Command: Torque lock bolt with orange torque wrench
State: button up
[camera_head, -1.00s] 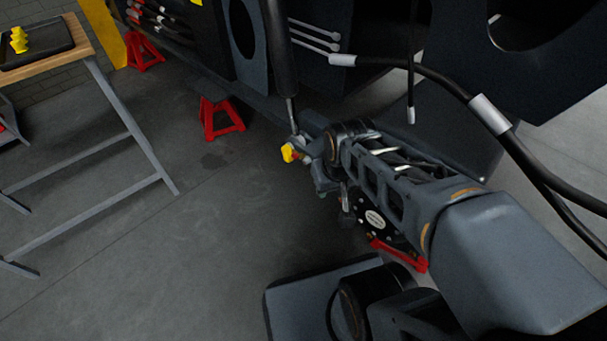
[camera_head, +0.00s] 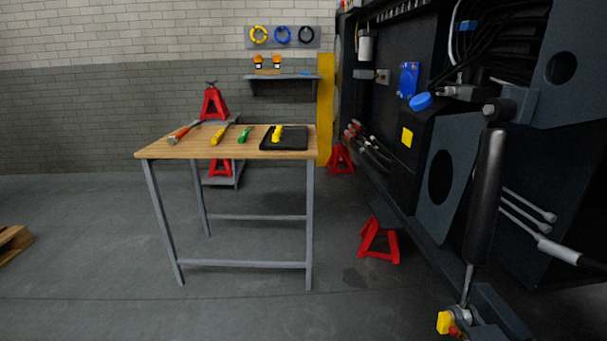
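A wooden-topped workbench (camera_head: 165,149) stands left of centre. A tool with an orange-red handle (camera_head: 180,133) lies at the left of its top; it looks like the orange torque wrench. A yellow tool (camera_head: 218,136) and a green-handled tool (camera_head: 244,134) lie to its right. The lock bolt cannot be made out for certain. A yellow-headed piece (camera_head: 444,322) with a red part sits at the lower end of the black cylinder (camera_head: 483,200), at the bottom right. My gripper is not in view.
A black tray (camera_head: 297,140) with yellow pieces lies on the bench's right end. The dark harvester chassis (camera_head: 390,120) fills the right side. Red stands (camera_head: 380,243) stand on the floor beside it and behind the bench.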

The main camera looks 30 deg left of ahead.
aim_at(196, 123)
jog(key=u, duration=1.9)
